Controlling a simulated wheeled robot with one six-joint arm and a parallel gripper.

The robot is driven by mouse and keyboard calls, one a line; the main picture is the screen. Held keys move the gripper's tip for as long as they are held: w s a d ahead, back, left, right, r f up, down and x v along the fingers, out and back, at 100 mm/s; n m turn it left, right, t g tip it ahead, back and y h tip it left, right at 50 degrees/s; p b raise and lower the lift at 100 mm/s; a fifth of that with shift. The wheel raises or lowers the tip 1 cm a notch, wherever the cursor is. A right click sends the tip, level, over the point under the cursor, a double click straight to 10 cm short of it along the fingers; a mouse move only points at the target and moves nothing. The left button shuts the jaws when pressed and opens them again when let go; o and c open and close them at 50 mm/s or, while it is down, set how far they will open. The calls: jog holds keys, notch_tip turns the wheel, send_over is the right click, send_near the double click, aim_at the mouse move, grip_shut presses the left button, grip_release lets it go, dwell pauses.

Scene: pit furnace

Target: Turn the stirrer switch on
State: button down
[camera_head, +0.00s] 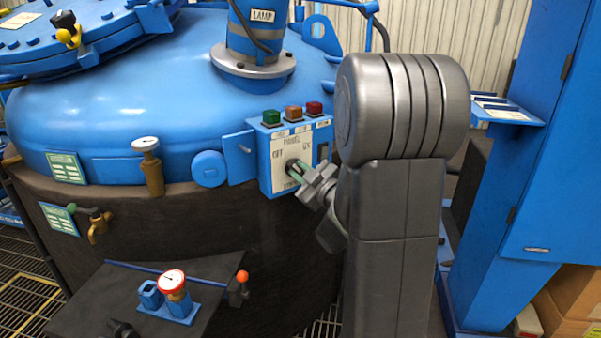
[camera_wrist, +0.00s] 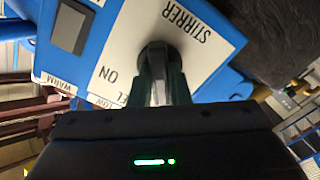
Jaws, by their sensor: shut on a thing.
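The blue control panel (camera_head: 266,172) with a white face is mounted on the side of the large blue-domed vessel. Its face reads OFF at the left and ON at the right. The stirrer switch (camera_head: 290,163) is a dark round knob in the middle of the face. My gripper (camera_head: 297,172) reaches it from the lower right and is shut on it. In the wrist view the panel (camera_wrist: 215,62) appears turned over, with STIRRER and ON legible.
Green (camera_head: 271,118), orange (camera_head: 293,113) and red (camera_head: 314,108) buttons top the panel. A red-rimmed gauge (camera_head: 172,281) and an orange-knobbed lever (camera_head: 240,286) sit below. A blue cabinet (camera_head: 540,190) stands at the right.

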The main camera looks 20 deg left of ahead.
jog(key=m, duration=0.4)
jog(key=shift+p, duration=0.35)
jog(key=m+p, duration=0.1)
jog(key=m, duration=0.4)
jog(key=shift+w, duration=0.1)
jog(key=m+p, duration=0.2)
jog(key=m, duration=0.2)
jog(key=shift+d, duration=0.1)
jog(key=shift+m+p, duration=0.45)
jog(key=shift+m, duration=1.25)
jog(key=shift+f, duration=0.1)
jog(key=c, duration=1.4)
grip_release()
jog(key=shift+w, duration=0.1)
jog(key=shift+o, duration=0.2)
